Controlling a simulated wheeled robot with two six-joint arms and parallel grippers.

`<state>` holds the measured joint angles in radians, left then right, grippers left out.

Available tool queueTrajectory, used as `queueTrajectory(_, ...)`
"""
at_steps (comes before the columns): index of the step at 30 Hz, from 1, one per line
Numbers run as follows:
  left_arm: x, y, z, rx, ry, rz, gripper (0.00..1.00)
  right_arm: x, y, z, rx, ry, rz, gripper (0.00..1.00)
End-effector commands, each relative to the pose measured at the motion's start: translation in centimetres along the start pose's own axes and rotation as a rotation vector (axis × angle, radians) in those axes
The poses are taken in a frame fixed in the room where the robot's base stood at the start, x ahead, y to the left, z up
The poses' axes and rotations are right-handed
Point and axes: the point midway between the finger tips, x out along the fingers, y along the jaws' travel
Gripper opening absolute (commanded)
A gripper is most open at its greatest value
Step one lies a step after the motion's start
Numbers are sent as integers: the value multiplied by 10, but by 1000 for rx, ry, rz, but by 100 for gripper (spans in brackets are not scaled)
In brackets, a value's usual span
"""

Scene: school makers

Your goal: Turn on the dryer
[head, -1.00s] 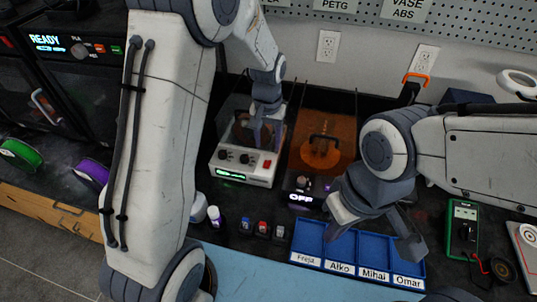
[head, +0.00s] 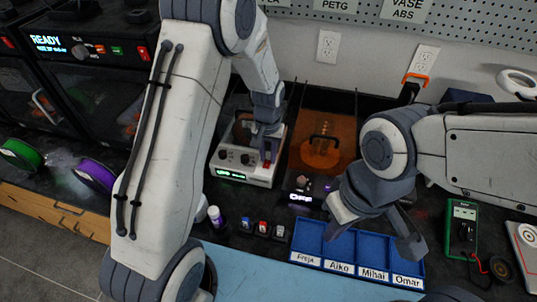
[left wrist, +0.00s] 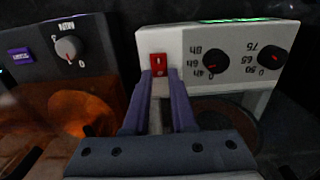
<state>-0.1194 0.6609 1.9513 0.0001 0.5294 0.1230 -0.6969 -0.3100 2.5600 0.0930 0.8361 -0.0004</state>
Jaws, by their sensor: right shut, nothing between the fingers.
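The white dryer (head: 232,172) stands on the dark counter in the head view. It has two black knobs, a lit green display and a red switch (left wrist: 158,66). My left gripper (head: 268,158) is at its front panel, the fingertips at the lower edge of the red switch. In the left wrist view the fingers (left wrist: 160,75) have a narrow gap between them and hold nothing. I cannot tell whether they touch the switch. My right gripper (head: 376,232) is shut and empty over the blue tray.
A dark unit with an orange window (head: 322,145) stands close to the dryer's right. A green multimeter (head: 461,228) is at right.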

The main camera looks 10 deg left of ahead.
Motion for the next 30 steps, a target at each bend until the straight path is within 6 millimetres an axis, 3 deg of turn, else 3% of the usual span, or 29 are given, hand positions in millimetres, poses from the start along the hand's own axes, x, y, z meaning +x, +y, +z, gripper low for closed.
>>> queueTrajectory(12, 2, -1, 6, 1, 220, -3, 0, 42, 3, 2, 0, 0, 0, 0)
queueTrajectory(25, -3, -1, 7, -1, 263, 0, 0, 45, 3, 2, 0, 0, 0, 0)
queueTrajectory(26, -3, -1, 7, -1, 263, 0, 29, 45, 3, 2, 0, 0, 0, 0)
queueTrajectory(28, -3, -1, 7, -1, 262, 0, 55, 45, 3, 2, 0, 0, 0, 0)
queueTrajectory(30, -3, 0, 7, -1, 262, 0, 55, 45, 3, 2, 0, 0, 0, 0)
